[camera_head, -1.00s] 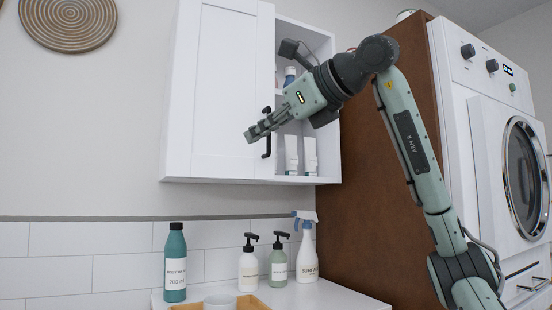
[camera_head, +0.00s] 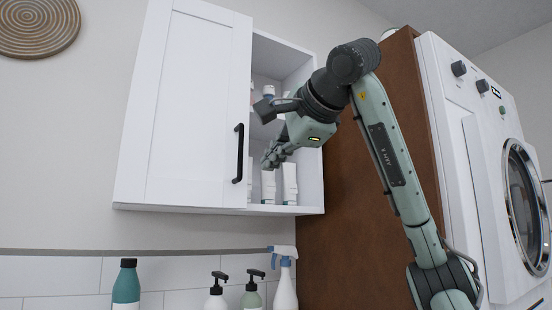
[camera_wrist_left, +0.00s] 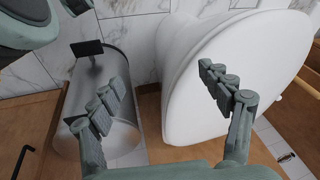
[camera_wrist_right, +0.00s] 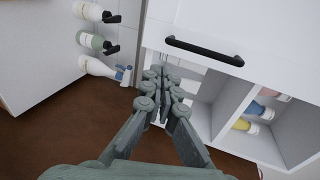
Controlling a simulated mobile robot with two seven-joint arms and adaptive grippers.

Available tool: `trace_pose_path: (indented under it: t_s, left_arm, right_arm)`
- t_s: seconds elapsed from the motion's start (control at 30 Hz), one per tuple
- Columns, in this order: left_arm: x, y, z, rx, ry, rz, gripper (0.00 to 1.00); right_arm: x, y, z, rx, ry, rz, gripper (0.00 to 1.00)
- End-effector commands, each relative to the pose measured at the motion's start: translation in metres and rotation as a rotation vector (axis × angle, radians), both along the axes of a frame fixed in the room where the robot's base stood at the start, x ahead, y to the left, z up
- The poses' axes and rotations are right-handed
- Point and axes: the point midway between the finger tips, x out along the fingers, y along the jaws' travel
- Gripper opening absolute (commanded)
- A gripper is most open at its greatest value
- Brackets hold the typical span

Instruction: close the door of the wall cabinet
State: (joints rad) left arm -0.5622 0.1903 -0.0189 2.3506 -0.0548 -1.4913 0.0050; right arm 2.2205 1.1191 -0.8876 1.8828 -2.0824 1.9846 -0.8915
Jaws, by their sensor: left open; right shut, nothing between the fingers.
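The white wall cabinet (camera_head: 312,120) hangs in the middle of the head view. Its white door (camera_head: 195,100) covers the left part, and the right part stands open on shelves. A black handle (camera_head: 238,153) is near the door's right edge; the handle also shows in the right wrist view (camera_wrist_right: 205,50). My right gripper (camera_head: 272,158) is shut and empty, right of the handle, before the open section. In the right wrist view its fingertips (camera_wrist_right: 162,84) are below the handle; contact with the door cannot be told. My left gripper (camera_wrist_left: 165,92) is open and empty, away from the cabinet.
White containers (camera_head: 289,184) stand inside the cabinet. Below are a teal bottle (camera_head: 126,287), pump bottles (camera_head: 251,297) and a spray bottle (camera_head: 285,285). A brown panel (camera_head: 350,200) and white washer (camera_head: 470,140) stand right. Below my left gripper are a toilet (camera_wrist_left: 240,75) and metal bin (camera_wrist_left: 120,135).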

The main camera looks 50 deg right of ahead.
Motion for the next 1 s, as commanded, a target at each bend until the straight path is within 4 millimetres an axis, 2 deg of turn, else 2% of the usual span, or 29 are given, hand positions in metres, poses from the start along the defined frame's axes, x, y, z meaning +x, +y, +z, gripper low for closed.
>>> trace_pose_path:
  t_s: [0.03,0.2,0.5,0.67,1.0]
  left_arm:
    - [-0.001,0.000,0.002,0.002,-0.002,0.000,0.78]
    - [-0.002,0.000,0.006,0.004,-0.002,0.001,0.78]
    - [0.000,0.000,0.000,0.000,0.000,0.000,0.78]
    - [0.001,0.000,-0.003,0.000,0.004,0.000,0.78]
    - [0.001,0.000,-0.003,-0.001,0.004,-0.001,0.78]
  right_arm:
    - [0.011,-0.005,-0.007,0.003,0.005,-0.002,0.00]
    - [0.043,-0.019,-0.016,0.002,0.005,-0.003,0.00]
    - [0.084,-0.035,-0.018,0.003,0.001,-0.002,0.00]
    - [0.091,-0.038,-0.018,0.001,-0.001,-0.002,0.00]
    - [0.093,-0.039,-0.018,0.002,0.000,0.002,0.00]
